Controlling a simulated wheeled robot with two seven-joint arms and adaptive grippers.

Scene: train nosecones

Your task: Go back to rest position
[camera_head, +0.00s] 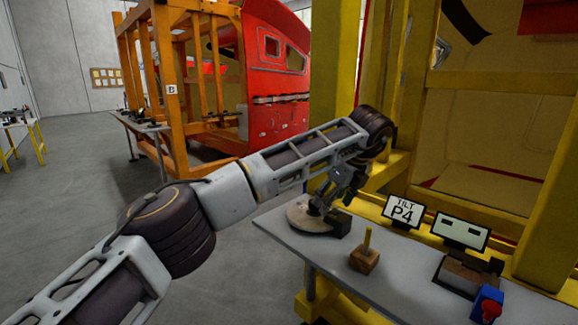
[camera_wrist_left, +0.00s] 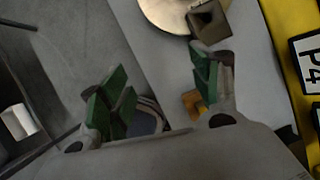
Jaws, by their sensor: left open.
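My left arm reaches in from the lower left in the head view. Its gripper (camera_head: 325,198) hangs over the grey worktable (camera_head: 300,253), near a round metal disc (camera_head: 305,217) and a dark block (camera_head: 340,222). In the left wrist view the left gripper (camera_wrist_left: 158,88) has its two green-padded fingers spread apart with nothing held between them. The disc (camera_wrist_left: 172,14) and the block (camera_wrist_left: 207,22) lie beyond the fingertips there. In the head view the gripper partly hides the disc. My right gripper is in neither view.
A wooden block with an upright peg (camera_head: 364,260), a "TILT P4" sign (camera_head: 403,212), a dark-framed display (camera_head: 460,231) and a blue-and-red item (camera_head: 487,303) stand on the table. Yellow frame posts (camera_head: 405,90) rise behind it. Open floor (camera_head: 235,265) lies left of the table.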

